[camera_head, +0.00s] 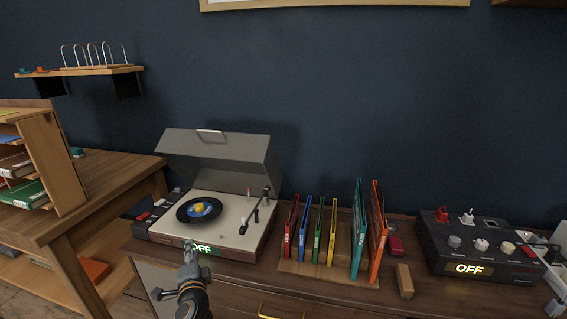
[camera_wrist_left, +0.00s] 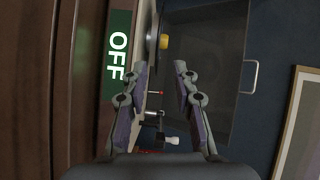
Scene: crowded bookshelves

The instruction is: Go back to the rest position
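My left gripper (camera_head: 188,246) is in front of the record player's front panel, which carries a lit OFF sign (camera_head: 203,249). In the left wrist view its two fingers (camera_wrist_left: 161,68) are apart with nothing between them, and the OFF sign (camera_wrist_left: 117,55) is beside them. The record player (camera_head: 235,215) has its lid (camera_head: 222,150) raised and a black record (camera_head: 184,208) with a yellow centre on it. At the right edge of the head view, a small part that may be my right gripper (camera_head: 555,307) is cut off; its fingers cannot be made out.
A rack (camera_head: 325,268) of several coloured sleeves stands right of the player. A black control box (camera_head: 480,248) with knobs and an OFF display is at the right. A wooden block (camera_head: 405,281) lies between them. A wooden shelf unit (camera_head: 50,165) stands left.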

